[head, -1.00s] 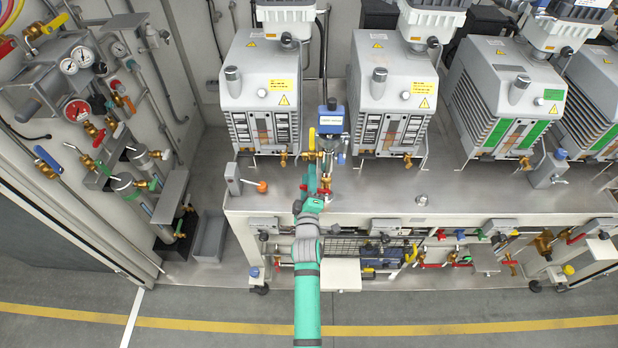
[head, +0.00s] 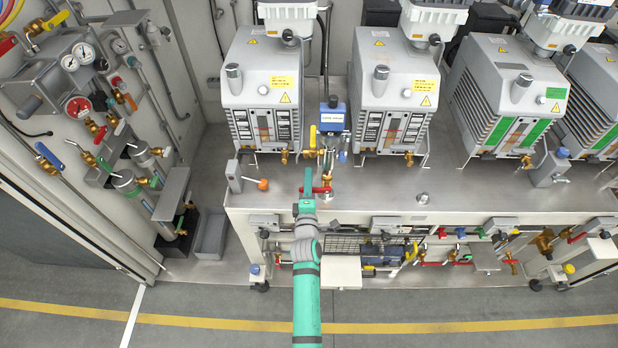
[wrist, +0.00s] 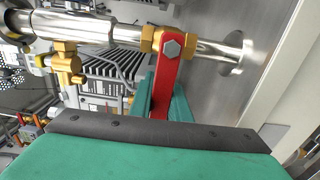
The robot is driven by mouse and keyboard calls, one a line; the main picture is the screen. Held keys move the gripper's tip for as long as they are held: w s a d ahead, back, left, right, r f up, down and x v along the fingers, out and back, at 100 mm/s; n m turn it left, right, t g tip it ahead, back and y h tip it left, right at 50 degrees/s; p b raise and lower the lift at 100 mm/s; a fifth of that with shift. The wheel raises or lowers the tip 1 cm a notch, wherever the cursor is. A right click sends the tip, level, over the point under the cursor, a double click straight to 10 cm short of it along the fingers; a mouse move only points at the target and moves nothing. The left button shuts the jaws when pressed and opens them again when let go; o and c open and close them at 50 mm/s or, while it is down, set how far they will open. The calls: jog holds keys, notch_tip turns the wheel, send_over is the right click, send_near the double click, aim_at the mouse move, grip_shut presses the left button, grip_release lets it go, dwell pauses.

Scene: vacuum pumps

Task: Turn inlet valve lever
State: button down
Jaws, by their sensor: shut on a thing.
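A red valve lever (wrist: 168,88) hangs from a brass valve (wrist: 175,45) by a hex bolt, on a shiny horizontal metal pipe (wrist: 125,30) in the wrist view. My gripper (wrist: 165,105) has its green fingers on both sides of the lever and is shut on it. The near end of the lever is hidden by my gripper's dark edge. In the head view my gripper (head: 307,182) is at the front of the bench, at the red lever (head: 322,189). A yellow lever (head: 312,137) and a blue box (head: 332,117) stand just behind.
Grey vacuum pumps (head: 265,90) stand in a row on the metal bench (head: 460,200). An orange-knobbed lever (head: 262,184) is to the left of my gripper. Gauges and valves (head: 80,80) cover the left wall. The floor (head: 450,315) in front is clear.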

jog(key=shift+s+f, duration=0.15)
jog(key=shift+f, duration=0.05)
jog(key=c, duration=1.7)
grip_release()
jog(key=shift+o, duration=0.2)
jog(key=shift+r, duration=0.1)
jog(key=s, duration=1.1)
jog(key=shift+w, duration=0.1)
